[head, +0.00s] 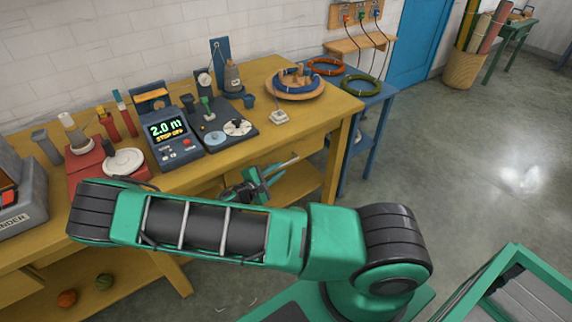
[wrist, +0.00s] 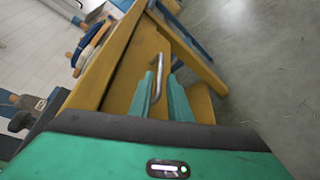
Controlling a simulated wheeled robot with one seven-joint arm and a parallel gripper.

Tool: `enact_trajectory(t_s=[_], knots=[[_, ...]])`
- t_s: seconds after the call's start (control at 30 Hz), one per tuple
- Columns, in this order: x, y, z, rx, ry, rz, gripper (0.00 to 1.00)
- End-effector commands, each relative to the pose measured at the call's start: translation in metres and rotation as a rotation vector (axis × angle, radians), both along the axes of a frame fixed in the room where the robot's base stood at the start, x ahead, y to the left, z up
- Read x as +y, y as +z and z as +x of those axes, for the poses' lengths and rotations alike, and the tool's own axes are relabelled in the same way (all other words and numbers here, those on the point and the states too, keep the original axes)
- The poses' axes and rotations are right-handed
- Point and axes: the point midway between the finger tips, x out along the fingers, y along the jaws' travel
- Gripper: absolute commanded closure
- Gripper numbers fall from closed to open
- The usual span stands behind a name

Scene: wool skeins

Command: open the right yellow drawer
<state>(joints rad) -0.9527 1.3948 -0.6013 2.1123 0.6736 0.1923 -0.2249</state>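The right yellow drawer (head: 312,146) is in the front of the yellow workbench, under its right end. It looks shut in the head view, partly hidden by my arm and gripper. Its metal bar handle (wrist: 157,77) shows in the wrist view, and its end also shows in the head view (head: 287,162). My gripper (wrist: 160,86) is open in front of the drawer. Its two green fingers stand apart, one on each side of the handle, with gaps visible. I cannot tell whether a finger touches it. In the head view my gripper (head: 262,180) is beside the handle.
The workbench top (head: 310,112) carries a display unit (head: 169,134), a scale, tools and a round tray (head: 312,93) with a blue skein. A blue side table (head: 371,98) stands right of the bench. A lower shelf (head: 298,187) lies below the drawer. The floor to the right is clear.

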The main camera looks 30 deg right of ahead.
Motion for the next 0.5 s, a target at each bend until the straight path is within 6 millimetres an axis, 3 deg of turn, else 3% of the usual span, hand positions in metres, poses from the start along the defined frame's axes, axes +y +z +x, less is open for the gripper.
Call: enact_trajectory(t_s=[0.2, 0.5], knots=[[-0.034, -0.008, 0.012, 0.000, -0.002, -0.001, 0.83], [-0.055, -0.013, 0.022, 0.000, 0.000, 0.001, 0.83]])
